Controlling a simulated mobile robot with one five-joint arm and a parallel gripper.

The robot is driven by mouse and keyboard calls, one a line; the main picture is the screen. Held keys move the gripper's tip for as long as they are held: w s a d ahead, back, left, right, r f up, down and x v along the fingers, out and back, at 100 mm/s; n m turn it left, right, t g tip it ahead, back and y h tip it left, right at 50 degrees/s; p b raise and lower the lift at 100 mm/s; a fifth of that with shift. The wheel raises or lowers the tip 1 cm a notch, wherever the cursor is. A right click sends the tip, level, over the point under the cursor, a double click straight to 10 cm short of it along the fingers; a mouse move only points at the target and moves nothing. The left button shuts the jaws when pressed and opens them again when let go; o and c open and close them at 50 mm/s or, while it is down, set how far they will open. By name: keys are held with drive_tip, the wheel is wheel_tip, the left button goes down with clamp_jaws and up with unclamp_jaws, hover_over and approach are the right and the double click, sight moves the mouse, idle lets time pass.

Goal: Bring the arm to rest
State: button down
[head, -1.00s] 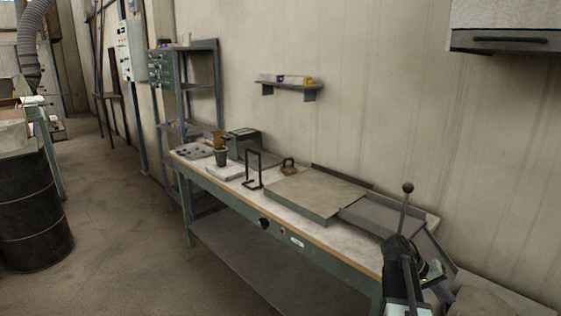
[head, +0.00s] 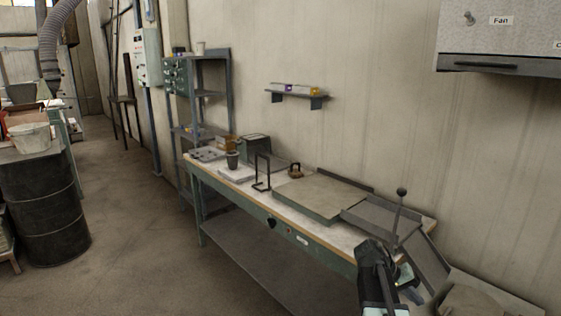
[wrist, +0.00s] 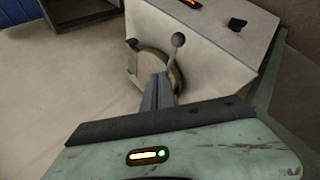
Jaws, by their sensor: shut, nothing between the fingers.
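My gripper (wrist: 160,88) shows in the wrist view as narrow grey fingers, shut, with nothing held between them. They point away over the dark bar and worn green body of my wrist. Part of my arm (head: 374,272) shows at the bottom right of the head view, in front of the near end of the workbench (head: 250,213). A thin lever with a ball knob (head: 402,192) stands up beside it. In the wrist view, a ball knob (wrist: 178,40) and a round disc show just beyond my fingers, before a pale box (wrist: 220,55); contact cannot be told.
The bench holds a flat panel (head: 312,196), a dark cup (head: 232,160), a black frame (head: 262,172) and trays. A wall shelf (head: 297,94) and a fan cabinet (head: 500,66) hang above. A drum (head: 45,205) stands left. The floor between (head: 140,230) is clear.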

drive_tip(key=s+a+n+y+p, duration=0.1)
drive_tip(key=a+y, duration=0.2)
drive_tip(key=a, duration=0.7)
drive_tip(key=s+a+n+t+y+p, duration=0.1)
drive_tip(key=s+a+y+p, duration=0.1)
drive_tip(key=a, duration=0.9)
drive_tip(key=s+a+f+n+t+y+p, duration=0.1)
drive_tip(key=a+y, duration=0.3)
drive_tip(key=a, duration=0.6)
drive_tip(key=shift+s+a+n+p, duration=0.2)
drive_tip(key=shift+n+p, duration=0.3)
drive_tip(key=shift+p, duration=0.1)
